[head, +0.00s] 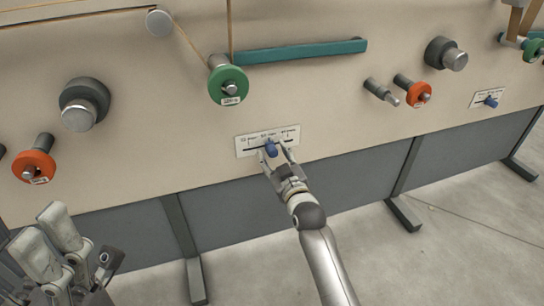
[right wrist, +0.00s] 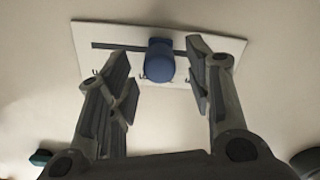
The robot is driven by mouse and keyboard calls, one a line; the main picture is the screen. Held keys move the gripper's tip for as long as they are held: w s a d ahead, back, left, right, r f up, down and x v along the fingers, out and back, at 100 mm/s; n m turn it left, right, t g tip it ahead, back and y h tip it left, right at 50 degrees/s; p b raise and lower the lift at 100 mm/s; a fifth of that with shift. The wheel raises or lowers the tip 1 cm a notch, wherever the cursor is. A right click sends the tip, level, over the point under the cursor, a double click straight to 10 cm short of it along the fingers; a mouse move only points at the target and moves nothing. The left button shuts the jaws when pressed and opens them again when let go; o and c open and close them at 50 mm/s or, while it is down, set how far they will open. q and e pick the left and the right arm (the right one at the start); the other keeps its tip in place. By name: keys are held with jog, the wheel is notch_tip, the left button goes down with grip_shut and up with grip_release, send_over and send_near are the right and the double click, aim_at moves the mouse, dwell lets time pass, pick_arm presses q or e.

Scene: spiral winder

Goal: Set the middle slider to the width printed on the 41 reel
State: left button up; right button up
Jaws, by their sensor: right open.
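The middle slider is a blue knob (head: 271,150) on a slot in a white scale plate (head: 246,145) on the beige panel. The plate carries printed width marks; the knob stands near its middle. My right gripper (head: 275,154) is at the plate with its fingers open around the knob. In the right wrist view the blue knob (right wrist: 160,60) sits between the two open fingers, with a gap on each side. Reels with white labels show: a green one (head: 228,84) above the plate and orange ones (head: 34,166). Their label numbers are too small to read. My left gripper (head: 75,262) is at the lower left; its fingertips are unclear.
A teal bar (head: 300,51) runs above the plate. Dark rollers (head: 84,104) and pegs stick out of the panel. Another scale plate with a blue knob (head: 491,102) is at the right. Grey lower panels and feet stand on the concrete floor (head: 440,230).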

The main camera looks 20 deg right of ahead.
jog(key=shift+w+b, duration=0.35)
jog(key=shift+w, duration=0.9)
grip_shut()
